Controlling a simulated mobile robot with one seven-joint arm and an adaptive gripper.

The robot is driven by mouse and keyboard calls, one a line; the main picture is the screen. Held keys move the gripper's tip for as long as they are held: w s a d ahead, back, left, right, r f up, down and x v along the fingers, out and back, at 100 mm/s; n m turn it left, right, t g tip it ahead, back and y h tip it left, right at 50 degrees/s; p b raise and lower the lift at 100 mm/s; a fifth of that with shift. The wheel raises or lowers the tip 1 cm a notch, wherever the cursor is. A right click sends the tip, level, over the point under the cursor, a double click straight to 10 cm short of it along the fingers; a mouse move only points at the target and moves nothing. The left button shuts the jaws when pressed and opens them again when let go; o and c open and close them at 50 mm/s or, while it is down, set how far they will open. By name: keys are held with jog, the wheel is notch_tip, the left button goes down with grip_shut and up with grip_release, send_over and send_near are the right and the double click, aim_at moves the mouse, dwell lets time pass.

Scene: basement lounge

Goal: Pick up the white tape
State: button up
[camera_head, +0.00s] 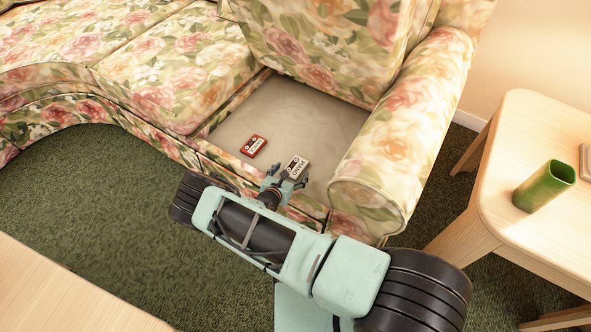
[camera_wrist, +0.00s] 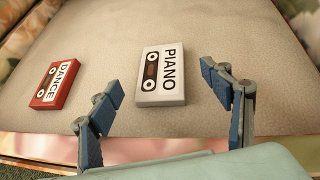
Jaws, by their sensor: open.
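The white tape (camera_wrist: 160,90), a cassette labelled PIANO, lies flat on the bare grey seat of the sofa. In the head view the white tape (camera_head: 297,166) shows just beyond my gripper (camera_head: 287,182). In the wrist view my gripper (camera_wrist: 165,95) is open, with its two blue fingers apart. The tape lies ahead of and between the fingers, nearer the middle, and they do not appear to hold it. Nothing covers its label in the wrist view.
A red tape (camera_wrist: 57,84) labelled DANCE lies left of the white one; it also shows in the head view (camera_head: 254,146). The floral sofa arm (camera_head: 405,130) rises to the right. A side table (camera_head: 515,130) with a green cup (camera_head: 543,187) stands farther right.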

aim_at(295, 167)
jog(key=b+x, duration=0.1)
jog(key=x, duration=0.2)
jog(key=shift+w+f, duration=0.1)
jog(key=shift+f, duration=0.05)
jog(key=c, duration=1.4)
